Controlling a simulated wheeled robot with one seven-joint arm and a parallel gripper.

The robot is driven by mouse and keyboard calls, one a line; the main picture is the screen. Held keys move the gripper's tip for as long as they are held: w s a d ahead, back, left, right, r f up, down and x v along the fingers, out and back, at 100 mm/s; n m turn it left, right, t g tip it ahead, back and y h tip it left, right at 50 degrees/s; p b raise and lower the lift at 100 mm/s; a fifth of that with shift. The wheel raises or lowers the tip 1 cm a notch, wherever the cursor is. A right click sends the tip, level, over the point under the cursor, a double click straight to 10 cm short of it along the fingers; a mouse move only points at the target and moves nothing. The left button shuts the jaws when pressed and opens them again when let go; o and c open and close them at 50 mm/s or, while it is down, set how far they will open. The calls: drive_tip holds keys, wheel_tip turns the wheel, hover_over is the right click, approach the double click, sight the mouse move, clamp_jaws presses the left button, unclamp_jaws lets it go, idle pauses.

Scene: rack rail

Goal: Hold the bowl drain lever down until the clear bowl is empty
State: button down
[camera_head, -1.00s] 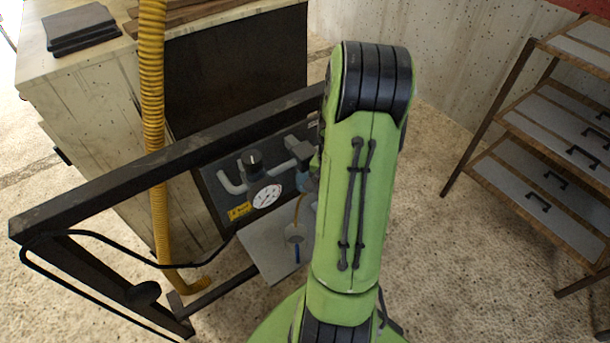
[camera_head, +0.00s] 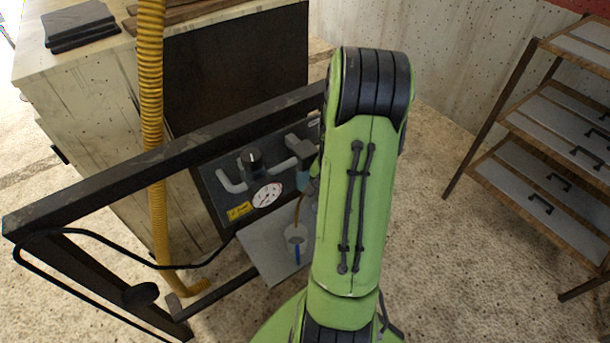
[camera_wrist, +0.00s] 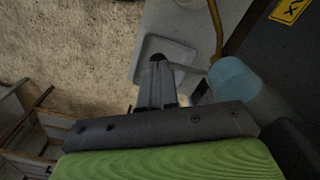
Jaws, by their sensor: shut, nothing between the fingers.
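The bowl (camera_wrist: 235,85) is pale blue and rounded in the wrist view, right of my fingers. In the head view a small part of it (camera_head: 303,180) shows beside my arm, under the pipework. My gripper (camera_wrist: 158,62) is shut, its fingers together and empty, left of the bowl and apart from it. My arm hides the gripper in the head view. I cannot clearly make out the drain lever; a pale strip between my fingers and the bowl may belong to it. The liquid level is not readable.
A dark panel (camera_head: 217,200) carries a dial gauge (camera_head: 267,195), a black knob and grey pipes. An amber tube hangs down to a small cup (camera_head: 296,234) on a pale plate (camera_head: 262,250). A dark frame rail (camera_head: 110,180) and yellow hose (camera_head: 152,90) stand left, a drawer rack (camera_head: 545,130) right.

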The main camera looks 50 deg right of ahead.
drive_tip(key=shift+f+b, duration=0.85)
drive_tip(key=shift+f, duration=0.3)
idle(1.7)
wheel_tip(320, 180, up, 8)
drive_tip(key=p, duration=0.6)
drive_tip(key=shift+f, duration=0.3)
